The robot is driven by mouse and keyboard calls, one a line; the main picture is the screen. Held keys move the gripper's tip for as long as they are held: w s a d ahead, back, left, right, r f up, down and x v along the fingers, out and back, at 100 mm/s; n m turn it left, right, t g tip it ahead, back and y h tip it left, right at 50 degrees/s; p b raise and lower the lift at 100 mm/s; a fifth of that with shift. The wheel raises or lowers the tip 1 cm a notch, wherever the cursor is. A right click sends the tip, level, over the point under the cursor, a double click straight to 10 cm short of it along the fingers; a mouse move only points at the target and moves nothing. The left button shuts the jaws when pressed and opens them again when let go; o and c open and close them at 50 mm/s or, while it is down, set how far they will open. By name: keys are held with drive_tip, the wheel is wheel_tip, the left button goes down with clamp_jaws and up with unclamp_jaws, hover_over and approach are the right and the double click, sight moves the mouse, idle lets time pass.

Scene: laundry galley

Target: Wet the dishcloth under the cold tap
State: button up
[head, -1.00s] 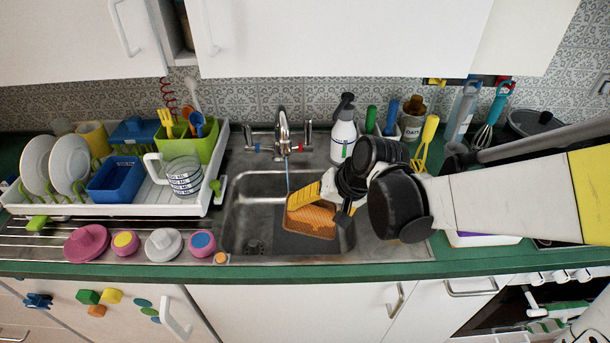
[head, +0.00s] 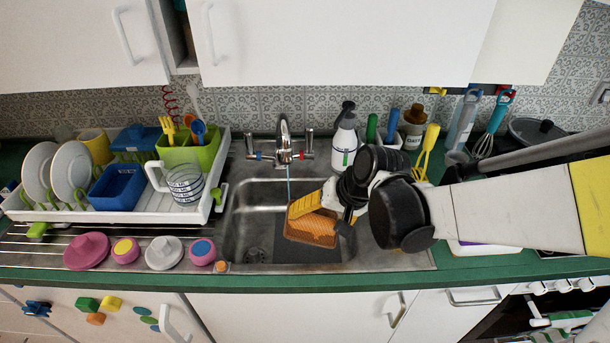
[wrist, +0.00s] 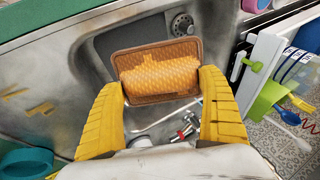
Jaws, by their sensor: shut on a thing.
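The orange dishcloth (head: 312,230) with a brown border is held over the sink basin (head: 240,222). In the wrist view the dishcloth (wrist: 160,75) lies between the two yellow fingers, bulging in the middle. My gripper (head: 318,213) is shut on it; it also shows in the wrist view (wrist: 162,100). The tap (head: 284,148) stands behind the basin, with a lever on each side. A thin bluish stream (head: 289,182) falls from its spout towards the cloth's back left. The near finger hides where the stream lands.
A white dish rack (head: 150,203) with plates, tubs and a jug stands left of the sink. Several round pink and white items line the front left edge. A spray bottle (head: 344,140) and utensils stand behind my arm on the right. The basin's left part is empty.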

sight(323, 223)
drive_tip(key=shift+r, duration=0.1)
drive_tip(key=s+r+p, duration=0.3)
drive_tip(key=s, duration=0.1)
drive_tip(key=shift+d+r+p, duration=0.25)
drive_tip(key=shift+p, duration=0.15)
drive_tip(key=shift+s+r, duration=0.25)
drive_tip(key=shift+s, duration=0.25)
drive_tip(key=shift+f, duration=0.1)
drive_tip(key=shift+s, duration=0.1)
